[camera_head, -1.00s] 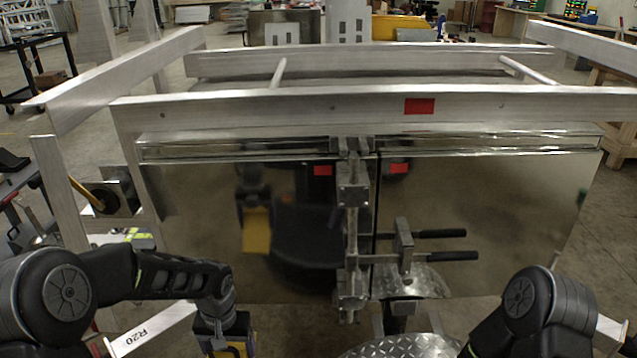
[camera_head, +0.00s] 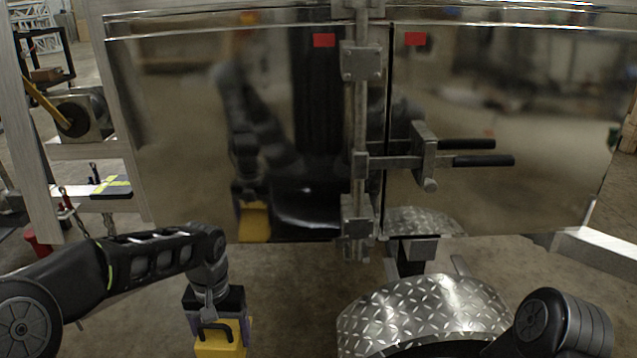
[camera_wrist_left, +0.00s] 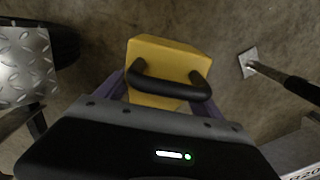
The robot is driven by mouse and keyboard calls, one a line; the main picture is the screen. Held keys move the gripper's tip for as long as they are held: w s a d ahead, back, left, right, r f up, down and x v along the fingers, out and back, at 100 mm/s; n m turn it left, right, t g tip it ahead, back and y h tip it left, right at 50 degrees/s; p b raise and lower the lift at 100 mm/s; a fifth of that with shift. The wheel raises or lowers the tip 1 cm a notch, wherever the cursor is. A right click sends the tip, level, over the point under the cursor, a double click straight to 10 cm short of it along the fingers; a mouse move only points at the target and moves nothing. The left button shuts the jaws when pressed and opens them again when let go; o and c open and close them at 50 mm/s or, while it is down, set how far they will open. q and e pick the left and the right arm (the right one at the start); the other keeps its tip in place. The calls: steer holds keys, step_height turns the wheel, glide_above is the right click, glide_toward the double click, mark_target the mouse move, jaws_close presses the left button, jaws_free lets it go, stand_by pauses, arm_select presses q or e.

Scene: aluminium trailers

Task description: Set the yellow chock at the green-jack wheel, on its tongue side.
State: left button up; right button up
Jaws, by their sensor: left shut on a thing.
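The yellow chock (camera_head: 222,345) is in my left gripper (camera_head: 218,318), at the lower left of the head view, in front of the trailer's shiny doors. In the left wrist view the chock (camera_wrist_left: 172,52) shows its yellow body and black handle, with the purple-grey fingers of my left gripper (camera_wrist_left: 174,97) on both sides. The chock is held above the concrete floor. A diamond-plate fender (camera_head: 425,308) is to its right; a dark tyre (camera_wrist_left: 65,38) shows beside the fender in the wrist view. I see no green jack. My right gripper is out of view.
The shiny doors (camera_head: 180,130) carry a latch bar (camera_head: 358,140) with black handles sticking out at right. A pole with a square foot (camera_wrist_left: 249,62) stands right of the chock in the wrist view. Bare floor (camera_head: 290,290) lies between chock and fender.

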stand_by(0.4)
arm_select(q)
step_height(320, 180, up, 14)
steer(key=w+p, duration=0.2)
steer(key=p, duration=0.3)
